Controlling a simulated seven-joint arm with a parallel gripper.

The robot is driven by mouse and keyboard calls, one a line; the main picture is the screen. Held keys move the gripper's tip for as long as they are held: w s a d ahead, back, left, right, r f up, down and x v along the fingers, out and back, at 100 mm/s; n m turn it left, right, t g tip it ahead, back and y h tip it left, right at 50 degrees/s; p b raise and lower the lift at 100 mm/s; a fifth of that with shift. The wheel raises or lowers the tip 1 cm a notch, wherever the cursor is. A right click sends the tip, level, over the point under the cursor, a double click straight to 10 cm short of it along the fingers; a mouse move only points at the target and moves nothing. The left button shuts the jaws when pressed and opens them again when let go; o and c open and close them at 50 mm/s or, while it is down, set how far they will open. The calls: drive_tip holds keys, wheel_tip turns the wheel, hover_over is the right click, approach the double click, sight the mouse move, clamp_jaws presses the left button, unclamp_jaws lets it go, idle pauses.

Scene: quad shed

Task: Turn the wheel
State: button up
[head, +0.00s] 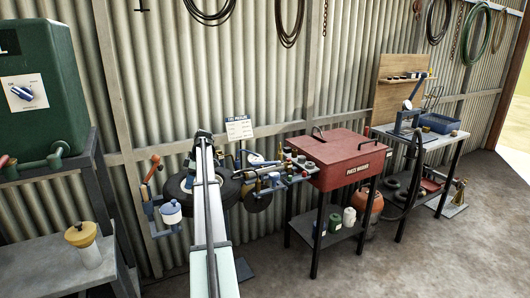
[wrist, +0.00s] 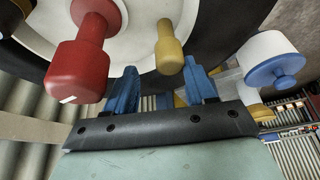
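The wheel has a black tyre (head: 177,188) and stands by the corrugated wall, partly hidden behind my arm in the head view. In the wrist view its pale face (wrist: 136,30) fills the top, with the dark tyre (wrist: 225,25) around it. A red knob (wrist: 78,70) and a smaller yellow knob (wrist: 169,48) stick out from the face. My gripper (wrist: 161,84) is open, with its two blue fingers apart below the face. The yellow knob shows above the gap between them, nearer the right finger. I cannot tell whether either finger touches it.
A white and blue knob-like part (wrist: 275,60) is close right of my gripper. A bench with small parts (head: 262,175) and a red parts washer (head: 345,160) stand right of my arm. A green tank (head: 40,85) and a grey bench (head: 55,265) are at left.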

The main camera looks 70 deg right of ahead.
drive_tip(key=w+m, duration=0.1)
drive_tip(key=m+h, duration=0.1)
drive_tip(key=m, duration=0.1)
drive_tip(key=shift+w+d+t, duration=0.3)
drive_tip(key=shift+w+d, duration=0.1)
drive_tip(key=shift+d+r+m, duration=0.15)
drive_tip(key=shift+r+m, duration=0.2)
drive_tip(key=shift+m, duration=0.05)
drive_tip(key=a+v, duration=0.1)
drive_tip(key=v, duration=1.2)
drive_tip(key=d+r+m+h, duration=0.2)
drive_tip(key=d+m+h, duration=0.3)
drive_tip(key=d, duration=0.5)
drive_tip(key=s+d+f+g+h, duration=0.1)
drive_tip(key=s+d, duration=0.3)
drive_tip(key=s, duration=0.4)
drive_tip(key=s+d+f+m+g+h, duration=0.1)
drive_tip(key=s+d+f+h, duration=0.1)
drive_tip(key=s, duration=0.6)
drive_tip(key=s+d+f+m+g+h, duration=0.1)
drive_tip(key=s+d+f, duration=0.3)
drive_tip(key=s, duration=0.4)
drive_tip(key=shift+d+g+h, duration=0.6)
drive_tip(key=shift+d, duration=0.2)
